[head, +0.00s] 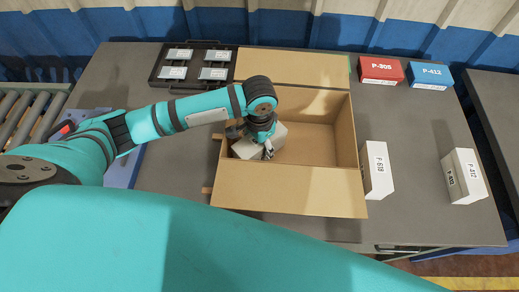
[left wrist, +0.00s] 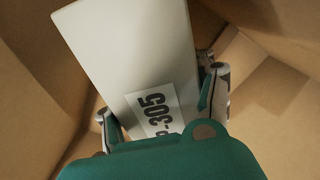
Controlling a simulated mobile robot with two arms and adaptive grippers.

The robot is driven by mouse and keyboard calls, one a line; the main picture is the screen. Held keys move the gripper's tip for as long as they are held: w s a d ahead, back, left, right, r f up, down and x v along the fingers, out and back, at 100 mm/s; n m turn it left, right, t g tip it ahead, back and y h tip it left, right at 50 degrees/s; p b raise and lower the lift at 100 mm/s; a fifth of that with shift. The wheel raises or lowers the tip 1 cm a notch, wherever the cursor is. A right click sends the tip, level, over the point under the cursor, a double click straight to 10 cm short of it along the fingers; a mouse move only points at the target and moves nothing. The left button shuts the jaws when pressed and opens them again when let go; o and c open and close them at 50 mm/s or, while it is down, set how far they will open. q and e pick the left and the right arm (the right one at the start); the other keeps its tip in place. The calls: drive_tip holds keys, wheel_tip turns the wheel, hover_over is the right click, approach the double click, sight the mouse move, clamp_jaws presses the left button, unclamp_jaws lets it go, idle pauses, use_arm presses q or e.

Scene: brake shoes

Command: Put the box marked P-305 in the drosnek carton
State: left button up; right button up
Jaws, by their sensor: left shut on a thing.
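The white box marked P-305 (left wrist: 130,45) is between the fingers of my left gripper (left wrist: 165,105), its label facing the left wrist camera. My left gripper (head: 266,151) is shut on it, inside the left part of the open cardboard carton (head: 318,142). In the head view the white box (head: 247,149) is partly hidden by the gripper. Whether it touches the carton floor I cannot tell. The carton's front flap (head: 290,192) and back flap (head: 290,67) are folded out. No drosnek marking is legible. My right gripper is not in view.
A white box marked P-618 (head: 377,171) stands right beside the carton, another white box (head: 463,177) further right. A red box (head: 380,71) and a blue box marked P-412 (head: 428,74) lie at the back right. A black tray (head: 193,65) of grey parts lies at the back left.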

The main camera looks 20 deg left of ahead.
use_arm(q)
drive_tip(key=shift+f, duration=1.7)
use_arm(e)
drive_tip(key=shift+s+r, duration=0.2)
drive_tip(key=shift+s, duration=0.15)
use_arm(q)
drive_tip(key=o, duration=1.5)
drive_tip(key=shift+o, duration=0.4)
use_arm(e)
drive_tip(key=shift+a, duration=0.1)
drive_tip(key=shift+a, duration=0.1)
use_arm(q)
wheel_tip(320, 180, up, 11)
drive_tip(key=shift+r+b, duration=0.1)
drive_tip(key=shift+b, duration=0.55)
drive_tip(key=shift+r, duration=0.4)
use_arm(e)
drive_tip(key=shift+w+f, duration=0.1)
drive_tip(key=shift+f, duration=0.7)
